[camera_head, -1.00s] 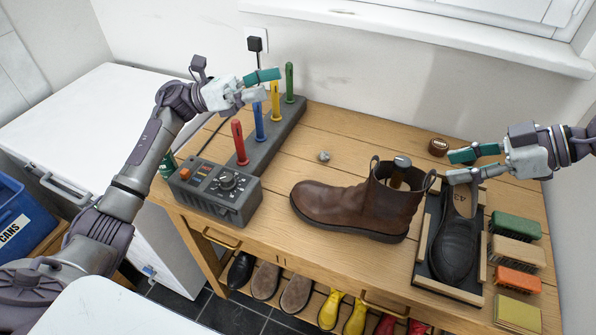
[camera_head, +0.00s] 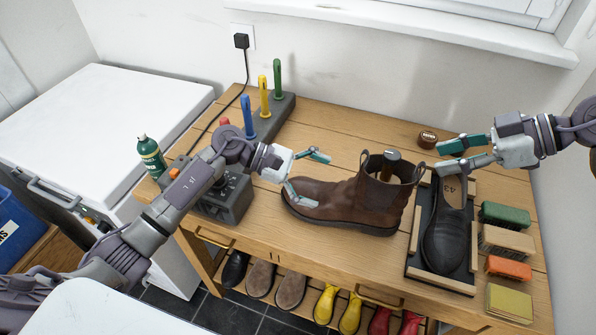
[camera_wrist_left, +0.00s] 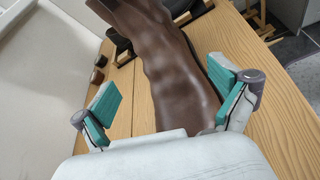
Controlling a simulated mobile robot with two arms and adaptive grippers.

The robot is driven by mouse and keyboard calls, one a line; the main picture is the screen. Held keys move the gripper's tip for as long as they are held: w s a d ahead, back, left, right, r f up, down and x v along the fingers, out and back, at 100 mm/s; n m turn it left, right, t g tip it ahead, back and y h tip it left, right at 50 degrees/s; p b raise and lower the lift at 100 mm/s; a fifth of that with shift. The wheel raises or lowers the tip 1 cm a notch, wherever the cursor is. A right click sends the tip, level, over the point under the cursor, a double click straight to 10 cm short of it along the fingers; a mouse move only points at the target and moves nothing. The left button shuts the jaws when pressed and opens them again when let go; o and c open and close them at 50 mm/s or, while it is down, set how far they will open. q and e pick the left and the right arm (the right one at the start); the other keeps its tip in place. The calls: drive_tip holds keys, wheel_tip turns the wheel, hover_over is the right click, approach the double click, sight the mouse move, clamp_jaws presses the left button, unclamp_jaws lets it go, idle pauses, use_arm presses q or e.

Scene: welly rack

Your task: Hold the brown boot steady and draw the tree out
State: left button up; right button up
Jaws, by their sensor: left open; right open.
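The brown boot (camera_head: 350,205) stands upright on the wooden bench, toe to the left. The knob end of the tree (camera_head: 390,160) shows in the boot's opening; the rest is hidden inside. My left gripper (camera_head: 308,178) is open at the boot's toe, one finger on each side of it. In the left wrist view the boot (camera_wrist_left: 180,85) lies between the open fingers (camera_wrist_left: 165,100), with a gap at the left finger; contact at the other finger I cannot tell. My right gripper (camera_head: 462,156) is open and empty, right of the boot's shaft, above the black shoe's tray.
A black shoe (camera_head: 447,235) lies in a wooden-sided tray (camera_head: 413,250). Several brushes (camera_head: 507,243) are to its right. A brown tin (camera_head: 427,140) sits behind. A dryer unit (camera_head: 222,200) with coloured posts stands left, partly behind my left arm. A green bottle (camera_head: 151,155) is beside it.

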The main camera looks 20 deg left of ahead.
sight(334, 188)
use_arm(q)
drive_tip(key=x, duration=0.6)
drive_tip(key=shift+d+f, duration=0.1)
drive_tip(key=shift+d, duration=0.3)
